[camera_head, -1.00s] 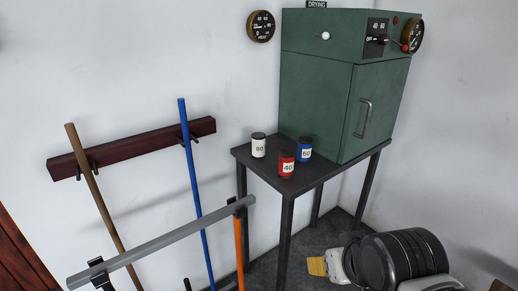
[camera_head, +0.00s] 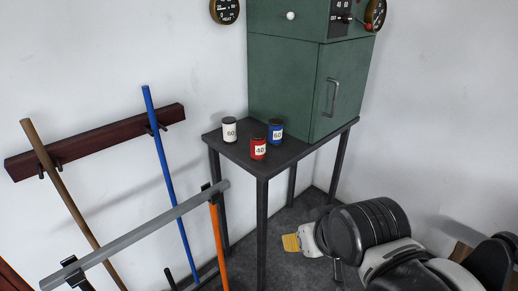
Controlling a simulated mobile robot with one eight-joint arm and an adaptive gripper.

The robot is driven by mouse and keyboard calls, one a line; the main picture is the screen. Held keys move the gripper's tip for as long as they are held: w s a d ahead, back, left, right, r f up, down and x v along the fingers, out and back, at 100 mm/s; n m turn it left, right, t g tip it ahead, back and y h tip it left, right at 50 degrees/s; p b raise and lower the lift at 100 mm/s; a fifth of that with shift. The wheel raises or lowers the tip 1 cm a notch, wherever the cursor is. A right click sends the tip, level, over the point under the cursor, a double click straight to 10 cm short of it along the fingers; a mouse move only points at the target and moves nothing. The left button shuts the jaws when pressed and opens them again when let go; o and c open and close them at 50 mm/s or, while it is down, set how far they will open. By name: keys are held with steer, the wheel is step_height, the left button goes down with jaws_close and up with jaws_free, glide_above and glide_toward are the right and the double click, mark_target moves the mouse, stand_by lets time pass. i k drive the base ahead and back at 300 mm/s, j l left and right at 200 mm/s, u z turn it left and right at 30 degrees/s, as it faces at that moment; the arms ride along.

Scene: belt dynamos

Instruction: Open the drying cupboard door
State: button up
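The dark green drying cupboard (camera_head: 285,75) stands on a dark table against the back corner. Its door (camera_head: 340,90) on the right-hand face is shut. The door has a grey vertical bar handle (camera_head: 333,97) near its left edge. My arm reaches in at the lower right, and what looks like my gripper (camera_head: 292,242) shows a small yellow ridged end pointing left. It is low, in front of the table's right legs and well below the handle, touching nothing that I can see. Its fingers are too small and partly hidden to read.
White (camera_head: 229,129), red (camera_head: 258,148) and blue (camera_head: 276,131) numbered cans stand on the dark table (camera_head: 291,153) left of the door. A white knob (camera_head: 291,16) and a dial panel (camera_head: 342,17) sit above it. A grey rail (camera_head: 140,235) and poles stand left.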

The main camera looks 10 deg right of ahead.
mark_target(343, 68)
steer(key=i+l+u, duration=0.3)
steer(key=l+u, duration=0.2)
steer(key=l, duration=0.45)
steer(key=i+l+u, duration=0.15)
steer(key=l+u, duration=0.35)
steer(key=l, duration=0.45)
steer(key=l+u, duration=0.5)
steer(key=l, duration=0.5)
steer(key=z, duration=1.25)
steer(key=k+l, duration=0.05)
steer(key=l, duration=0.05)
